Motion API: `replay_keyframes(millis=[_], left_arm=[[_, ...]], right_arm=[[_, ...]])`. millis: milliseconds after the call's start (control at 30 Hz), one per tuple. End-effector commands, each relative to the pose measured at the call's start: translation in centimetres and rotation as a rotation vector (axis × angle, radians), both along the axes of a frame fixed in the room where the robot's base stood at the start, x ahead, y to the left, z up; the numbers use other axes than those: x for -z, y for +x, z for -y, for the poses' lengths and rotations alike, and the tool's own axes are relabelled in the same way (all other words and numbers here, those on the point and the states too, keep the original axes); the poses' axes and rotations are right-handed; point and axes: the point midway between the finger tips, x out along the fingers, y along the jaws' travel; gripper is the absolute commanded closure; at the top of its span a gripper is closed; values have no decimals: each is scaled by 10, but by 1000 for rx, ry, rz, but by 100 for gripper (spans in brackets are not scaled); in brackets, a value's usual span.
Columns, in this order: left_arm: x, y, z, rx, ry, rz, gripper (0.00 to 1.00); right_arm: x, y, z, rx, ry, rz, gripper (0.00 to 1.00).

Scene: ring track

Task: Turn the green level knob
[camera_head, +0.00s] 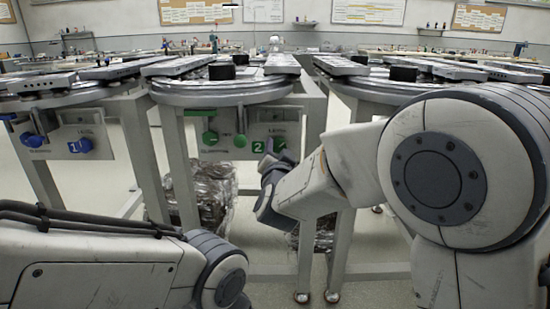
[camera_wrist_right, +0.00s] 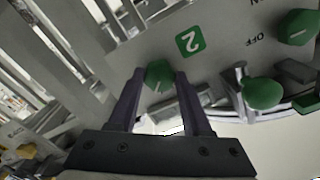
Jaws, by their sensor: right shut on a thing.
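The green level knob (camera_head: 279,143) is on the grey control panel of the middle table, just right of the green "2" label (camera_head: 257,147). In the right wrist view the knob (camera_wrist_right: 159,74) sits between the fingertips of my right gripper (camera_wrist_right: 158,82), with a white pointer line on its face. My right gripper (camera_head: 272,155) is shut on this knob in the head view, its fingers partly hidden by my wrist. My left arm shows at the lower left of the head view, but its gripper is out of view.
Two other green knobs, one round (camera_head: 210,138) and one beside it (camera_head: 240,141), are on the left of the same panel. A neighbouring panel (camera_head: 88,142) with blue knobs stands at the left. Metal table legs (camera_head: 180,170) and wrapped bundles (camera_head: 205,198) stand below.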

Motion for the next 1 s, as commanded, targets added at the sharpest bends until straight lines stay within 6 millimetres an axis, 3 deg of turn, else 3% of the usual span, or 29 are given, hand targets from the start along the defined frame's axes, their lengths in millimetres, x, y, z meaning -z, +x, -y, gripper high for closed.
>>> replay_keyframes(millis=[600,1000], left_arm=[[50,0,0,0,0,0,100],[64,0,0,0,0,0,100]], right_arm=[[3,-1,-2,-3,549,-3,100],[1,-1,-2,-3,729,-6,100]])
